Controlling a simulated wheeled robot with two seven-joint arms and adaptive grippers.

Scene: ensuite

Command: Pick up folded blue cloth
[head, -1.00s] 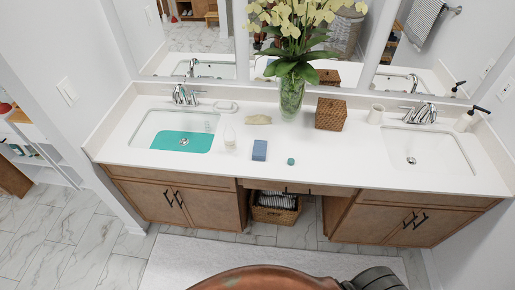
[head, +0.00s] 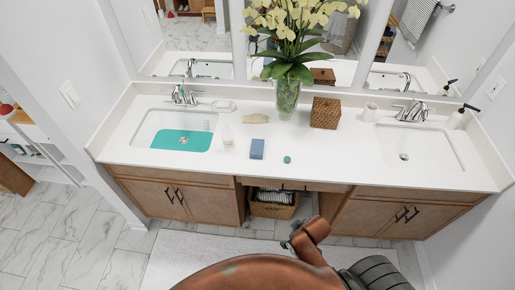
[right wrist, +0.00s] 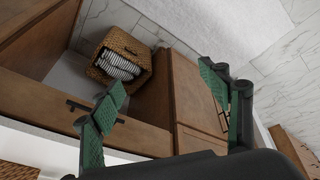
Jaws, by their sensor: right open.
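The folded blue cloth (head: 257,149) lies flat on the white countertop, in front of the vase, between the two sinks. My right arm shows at the bottom of the head view, below the counter's front edge and apart from the cloth; its gripper fingers are not clear there. In the right wrist view my right gripper (right wrist: 167,110) has its green-padded fingers spread wide with nothing between them. The cloth is not visible in the right wrist view. My left gripper is in neither view.
A small green round item (head: 287,160) lies right of the cloth, and a clear bottle (head: 228,134) stands left. A yellowish cloth-like item (head: 255,118), a glass vase (head: 288,95) and a wicker box (head: 325,112) are behind. A basket (head: 273,208) sits below the counter.

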